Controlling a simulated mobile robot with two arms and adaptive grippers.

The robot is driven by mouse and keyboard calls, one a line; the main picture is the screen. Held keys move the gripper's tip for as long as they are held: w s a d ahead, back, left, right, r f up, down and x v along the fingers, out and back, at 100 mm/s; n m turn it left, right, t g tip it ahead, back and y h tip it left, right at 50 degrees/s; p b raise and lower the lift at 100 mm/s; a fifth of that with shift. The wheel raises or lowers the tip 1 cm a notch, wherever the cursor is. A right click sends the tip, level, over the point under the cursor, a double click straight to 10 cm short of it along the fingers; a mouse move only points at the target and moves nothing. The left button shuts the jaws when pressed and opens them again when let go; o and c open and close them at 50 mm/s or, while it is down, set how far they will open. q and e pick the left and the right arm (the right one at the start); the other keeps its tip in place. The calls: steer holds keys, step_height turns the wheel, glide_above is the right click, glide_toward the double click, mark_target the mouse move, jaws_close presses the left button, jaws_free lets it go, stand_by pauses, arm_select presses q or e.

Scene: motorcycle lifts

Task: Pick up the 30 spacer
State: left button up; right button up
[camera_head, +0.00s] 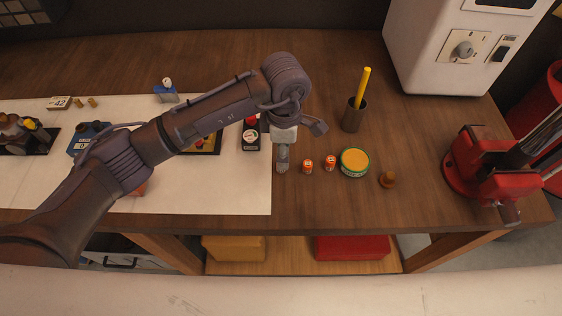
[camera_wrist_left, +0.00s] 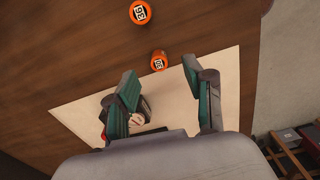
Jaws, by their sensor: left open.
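Two small orange cylinders with white number labels stand on the wood; I cannot read surely which is the 30 spacer. The left one (camera_head: 307,166) is nearest the pale mat, and the right one (camera_head: 330,162) is beside it. The left wrist view shows a near orange cylinder (camera_wrist_left: 159,61) just beyond the gap between my fingertips and another (camera_wrist_left: 143,12) at the top edge. My left gripper (camera_head: 282,165) points down just left of the orange cylinders; its two fingers (camera_wrist_left: 160,82) are apart with nothing held between them. My right gripper is not in view.
A green-rimmed orange tin (camera_head: 355,162), a small brown piece (camera_head: 388,180) and a dark cup with a yellow stick (camera_head: 354,115) stand to the right. A red vise (camera_head: 490,165) is at the far right. The pale mat (camera_head: 220,195) bears several items under my arm.

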arm_select(q)
steer(key=shift+a+f+p, duration=0.1)
steer(key=shift+f+p, duration=0.35)
steer(key=shift+f, duration=0.05)
steer(key=f+p, duration=0.2)
steer(key=f, duration=0.1)
steer(key=shift+w+a+f, duration=0.1)
steer(key=shift+a+f, duration=0.1)
steer(key=shift+f, duration=0.55)
steer(key=c, duration=0.9)
